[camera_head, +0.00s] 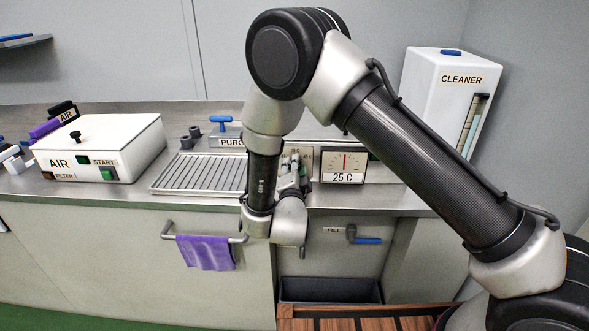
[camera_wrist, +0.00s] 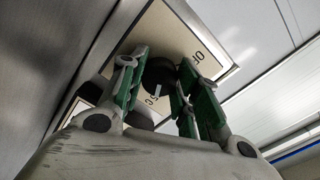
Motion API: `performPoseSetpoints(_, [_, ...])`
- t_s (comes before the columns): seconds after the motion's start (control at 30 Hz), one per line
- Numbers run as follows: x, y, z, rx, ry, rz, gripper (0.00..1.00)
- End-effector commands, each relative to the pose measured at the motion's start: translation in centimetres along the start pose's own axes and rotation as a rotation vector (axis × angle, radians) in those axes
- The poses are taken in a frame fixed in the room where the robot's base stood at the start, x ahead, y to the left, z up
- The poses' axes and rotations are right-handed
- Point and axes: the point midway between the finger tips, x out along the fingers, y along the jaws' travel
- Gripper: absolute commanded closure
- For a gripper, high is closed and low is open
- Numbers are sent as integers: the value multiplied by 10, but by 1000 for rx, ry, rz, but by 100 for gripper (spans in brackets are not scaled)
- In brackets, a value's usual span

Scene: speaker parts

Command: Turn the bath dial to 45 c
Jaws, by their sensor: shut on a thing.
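The bath dial (camera_wrist: 158,76) is a dark round knob on a cream scale plate (camera_wrist: 165,32) in the wrist view. My gripper (camera_wrist: 161,70) has its green-padded fingers on both sides of the knob and is shut on it. Some scale markings show beside the knob, but most are covered by the fingers. In the head view my gripper (camera_head: 294,168) is at the panel at the back of the counter, and the arm hides the knob. The display (camera_head: 343,166) just to the right reads 25 C, with a red needle near the middle of its gauge.
A ribbed drain tray (camera_head: 195,174) and a white AIR box (camera_head: 100,147) are on the counter to the left. A white CLEANER tank (camera_head: 440,95) stands at the right. Below are a rail with a purple cloth (camera_head: 206,252) and a blue FILL lever (camera_head: 367,240).

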Motion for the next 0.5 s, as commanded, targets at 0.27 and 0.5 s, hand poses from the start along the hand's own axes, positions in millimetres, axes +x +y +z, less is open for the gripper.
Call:
performPoseSetpoints(0.27, [0,0,0,-1,0,1,45])
performPoseSetpoints(0.5, [0,0,0,-1,0,1,45])
